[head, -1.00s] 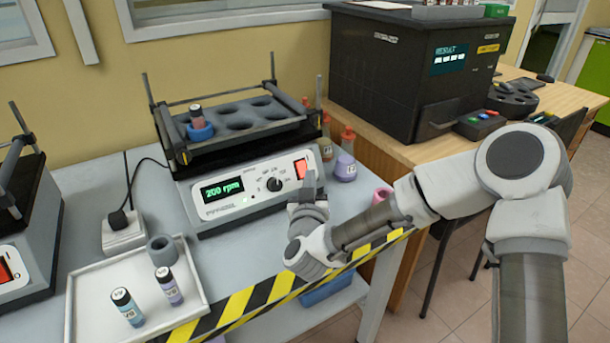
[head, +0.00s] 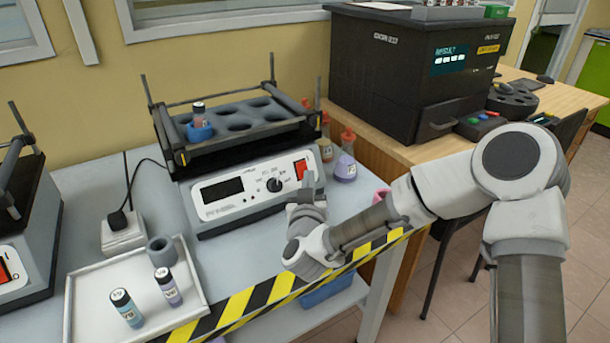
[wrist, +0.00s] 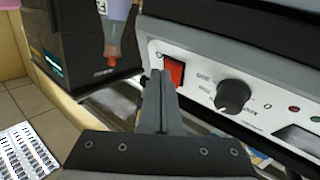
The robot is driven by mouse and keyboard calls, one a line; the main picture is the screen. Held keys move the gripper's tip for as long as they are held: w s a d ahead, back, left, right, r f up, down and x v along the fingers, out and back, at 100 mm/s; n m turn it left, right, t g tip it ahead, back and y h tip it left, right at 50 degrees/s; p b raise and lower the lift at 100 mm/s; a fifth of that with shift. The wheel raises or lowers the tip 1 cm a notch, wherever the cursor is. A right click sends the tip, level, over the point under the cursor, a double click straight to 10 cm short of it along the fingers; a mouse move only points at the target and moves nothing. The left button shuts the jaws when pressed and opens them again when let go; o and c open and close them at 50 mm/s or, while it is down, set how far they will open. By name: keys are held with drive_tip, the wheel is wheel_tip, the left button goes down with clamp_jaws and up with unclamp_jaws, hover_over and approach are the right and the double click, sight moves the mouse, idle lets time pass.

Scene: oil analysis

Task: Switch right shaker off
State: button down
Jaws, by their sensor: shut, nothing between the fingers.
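The right shaker (head: 245,190) stands on the grey bench, with a vial in a blue holder in its top rack. Its display (head: 222,189) is dark. Its red rocker switch (head: 301,169) is at the right end of the white front panel; it also shows in the wrist view (wrist: 174,72). My gripper (head: 309,182) is at the panel's right end, by the switch. In the wrist view the shut, empty fingers (wrist: 160,75) point at the switch and overlap its left edge. I cannot tell whether they touch it.
A white tray (head: 85,310) with two vials (head: 168,287) lies at front left. Another shaker (head: 28,235) stands at far left. Coloured flasks (head: 345,168) stand just right of the right shaker. A black analyser (head: 375,85) sits on the wooden desk.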

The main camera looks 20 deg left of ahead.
drive_tip(key=shift+s+d+r, duration=0.4)
drive_tip(key=shift+p, duration=0.3)
drive_tip(key=shift+s+d+r+p, duration=1.1)
drive_tip(key=shift+s+d+r, duration=0.2)
drive_tip(key=shift+d+r, duration=0.25)
drive_tip(key=shift+f, duration=0.1)
